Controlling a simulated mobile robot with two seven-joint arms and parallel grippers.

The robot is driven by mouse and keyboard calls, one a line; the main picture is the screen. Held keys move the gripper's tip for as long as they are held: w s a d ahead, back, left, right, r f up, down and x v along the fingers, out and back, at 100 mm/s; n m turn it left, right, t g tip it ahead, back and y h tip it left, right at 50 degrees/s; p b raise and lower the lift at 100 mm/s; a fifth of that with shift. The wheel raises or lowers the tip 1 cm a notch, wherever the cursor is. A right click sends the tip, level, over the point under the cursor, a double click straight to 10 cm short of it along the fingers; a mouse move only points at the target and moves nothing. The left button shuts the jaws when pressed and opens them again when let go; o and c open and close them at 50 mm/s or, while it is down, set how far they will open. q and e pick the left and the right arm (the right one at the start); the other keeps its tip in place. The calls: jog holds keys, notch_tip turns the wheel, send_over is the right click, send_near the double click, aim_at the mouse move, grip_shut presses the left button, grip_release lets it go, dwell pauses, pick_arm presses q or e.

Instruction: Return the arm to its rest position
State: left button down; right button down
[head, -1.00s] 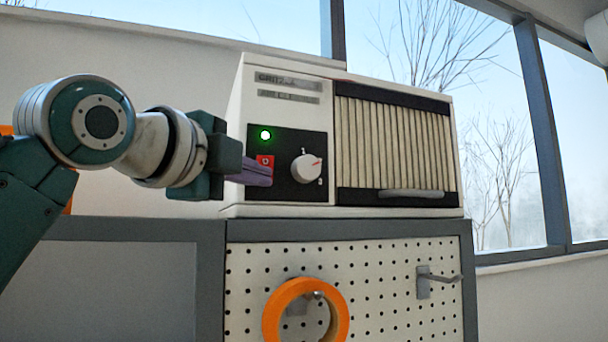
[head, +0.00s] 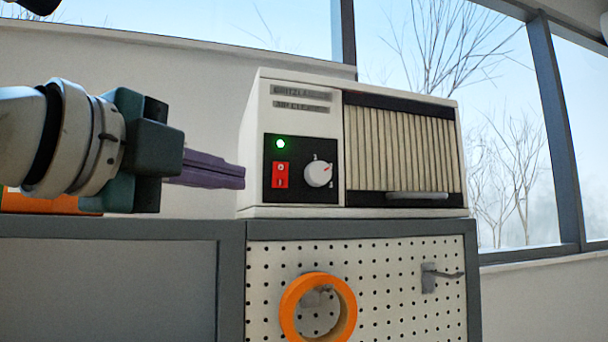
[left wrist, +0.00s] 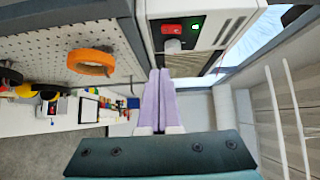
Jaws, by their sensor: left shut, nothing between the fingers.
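My left gripper (head: 242,172) comes in from the left in the head view, its purple fingers shut together with nothing between them. The fingertips are just left of the white air cleaner (head: 250,120) and appear apart from its red switch (head: 280,175). A green light (head: 281,143) glows above the switch, and a white dial (head: 318,174) is to its right. In the left wrist view the shut fingers (left wrist: 160,75) point toward the air cleaner (left wrist: 205,12), with the red switch and green light near the top. My right gripper is not in view.
The air cleaner stands on a grey-framed cabinet (head: 232,270) with a white pegboard front (head: 390,290). An orange tape roll (head: 290,310) hangs on one hook, and another hook (head: 430,278) is empty. An orange object (head: 40,202) is partly hidden behind my arm. Windows are behind.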

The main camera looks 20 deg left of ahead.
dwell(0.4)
pick_arm(q)
jog(key=s+f+n+g+y, duration=0.1)
jog(key=s+f+n+g, duration=0.3)
jog(key=f, duration=0.7)
jog(key=s+f+n+g+y, duration=0.15)
jog(key=f+n, duration=0.35)
jog(key=f, duration=0.5)
jog(key=s+f+n+g, duration=0.8)
jog(key=s+f, duration=0.7)
jog(key=s, duration=0.3)
jog(key=shift+a+f+n+y, duration=0.15)
jog(key=shift+f+n+y, duration=0.2)
jog(key=shift+n, duration=0.25)
jog(key=shift+g, duration=0.25)
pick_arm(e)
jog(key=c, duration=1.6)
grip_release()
